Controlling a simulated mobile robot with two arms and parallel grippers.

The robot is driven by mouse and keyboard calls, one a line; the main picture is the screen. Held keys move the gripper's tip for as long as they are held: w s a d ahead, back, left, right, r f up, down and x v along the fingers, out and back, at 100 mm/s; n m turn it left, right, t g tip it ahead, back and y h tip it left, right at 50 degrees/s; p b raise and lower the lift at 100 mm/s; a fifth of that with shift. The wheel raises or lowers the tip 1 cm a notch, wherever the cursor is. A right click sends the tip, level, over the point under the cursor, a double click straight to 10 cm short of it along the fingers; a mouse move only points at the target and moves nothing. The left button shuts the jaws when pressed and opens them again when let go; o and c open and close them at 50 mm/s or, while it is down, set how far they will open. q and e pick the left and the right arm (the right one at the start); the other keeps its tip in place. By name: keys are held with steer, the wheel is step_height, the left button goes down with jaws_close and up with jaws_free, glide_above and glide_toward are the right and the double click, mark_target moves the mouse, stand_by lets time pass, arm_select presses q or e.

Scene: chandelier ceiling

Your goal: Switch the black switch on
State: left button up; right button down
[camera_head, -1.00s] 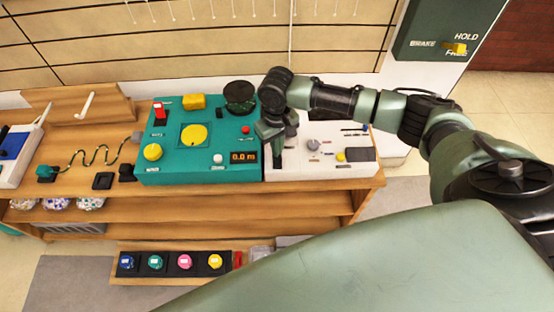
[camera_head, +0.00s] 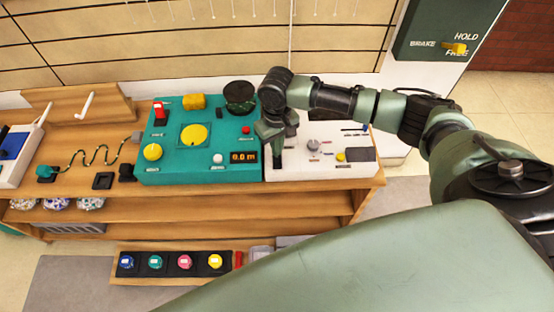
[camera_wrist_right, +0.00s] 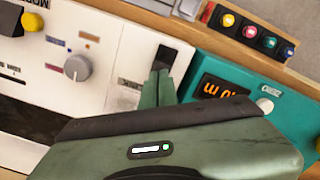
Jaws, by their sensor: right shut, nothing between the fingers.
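The black switch (camera_wrist_right: 166,57) sits near the edge of the white panel (camera_wrist_right: 110,55), beside the teal panel, in the right wrist view. My right gripper (camera_wrist_right: 158,74) is shut and empty, with its green fingertips right at the switch and overlapping its near part. I cannot tell whether they touch it. In the head view my right gripper (camera_head: 277,160) points down over the left end of the white panel (camera_head: 318,172) and mostly hides the switch there. The switch's on or off position is not clear. My left gripper is not in view.
The teal panel (camera_head: 215,165) stands directly left, with a red switch (camera_head: 159,113), yellow knobs and a display. A grey knob (camera_wrist_right: 77,67) is also on the white panel. Wooden table (camera_head: 230,193) carries both. Several coloured buttons (camera_head: 185,261) sit below.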

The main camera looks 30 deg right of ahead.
steer(key=shift+f, duration=0.95)
stand_by(0.5)
steer(key=shift+r, duration=0.1)
step_height(320, 180, up, 7)
steer(key=p, duration=0.8)
stand_by(0.6)
